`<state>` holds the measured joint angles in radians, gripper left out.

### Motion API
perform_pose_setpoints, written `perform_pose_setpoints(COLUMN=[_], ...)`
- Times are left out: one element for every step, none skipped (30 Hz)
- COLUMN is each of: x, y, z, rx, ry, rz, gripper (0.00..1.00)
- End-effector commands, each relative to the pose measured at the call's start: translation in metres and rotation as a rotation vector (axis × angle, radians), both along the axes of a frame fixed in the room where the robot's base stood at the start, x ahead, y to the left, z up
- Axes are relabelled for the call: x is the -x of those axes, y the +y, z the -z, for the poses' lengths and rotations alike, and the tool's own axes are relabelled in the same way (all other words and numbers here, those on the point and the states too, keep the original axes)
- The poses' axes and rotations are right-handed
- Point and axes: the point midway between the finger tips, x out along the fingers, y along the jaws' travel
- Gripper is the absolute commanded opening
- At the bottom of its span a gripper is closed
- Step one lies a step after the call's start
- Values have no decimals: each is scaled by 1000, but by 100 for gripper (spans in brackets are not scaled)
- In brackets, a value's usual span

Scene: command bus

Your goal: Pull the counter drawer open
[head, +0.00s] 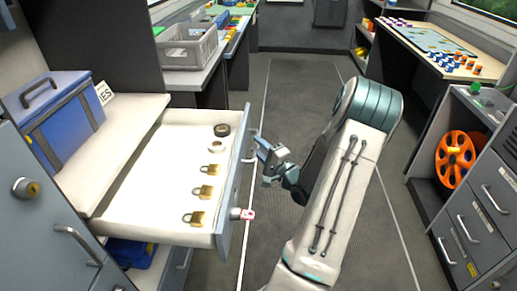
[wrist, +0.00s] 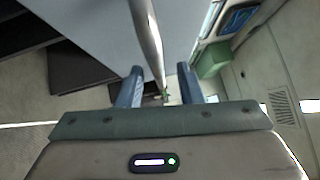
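The counter drawer (head: 150,225) stands pulled far out from under the counter at the left. Its grey front (head: 230,205) faces the aisle, with a bar handle (head: 251,148) near the far end. A key with a red tag (head: 248,214) sits in the front's lock. My gripper (head: 262,160) is beside the handle on the aisle side. In the wrist view the handle (wrist: 148,40) runs between the two fingers of my gripper (wrist: 159,86), with gaps showing on both sides. The fingers are apart, and I see no grip on the bar.
A blue case (head: 65,115) stands on the counter above. A grey crate (head: 187,47) is farther back. The aisle floor (head: 305,85) is clear; drawers and an orange reel (head: 455,155) are at right.

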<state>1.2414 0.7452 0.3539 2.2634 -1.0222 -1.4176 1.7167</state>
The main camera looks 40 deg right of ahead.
Motion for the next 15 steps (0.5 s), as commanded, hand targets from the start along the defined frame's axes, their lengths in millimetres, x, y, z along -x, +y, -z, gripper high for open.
perform_pose_setpoints(x=[0,0,0,0,0,0,1,1,3,5,8,13,18,23,31], y=[0,1,1,1,1,1,1,1,1,1,0,0,-1,-1,-1], z=[0,0,1,1,1,1,1,1,1,2,2,3,4,4,5], rx=[-1,-1,-1,-1,-2,-2,-2,-2,-2,-2,-2,-3,-3,-3,-4], ry=[1,1,1,1,2,2,2,2,3,3,4,4,4,4,4], rz=[0,-1,-1,-1,-2,-2,-2,-2,-2,-2,-1,0,1,1,3], gripper=[33,33,33,33,33,33,33,33,33,33,33,33,33,33,33])
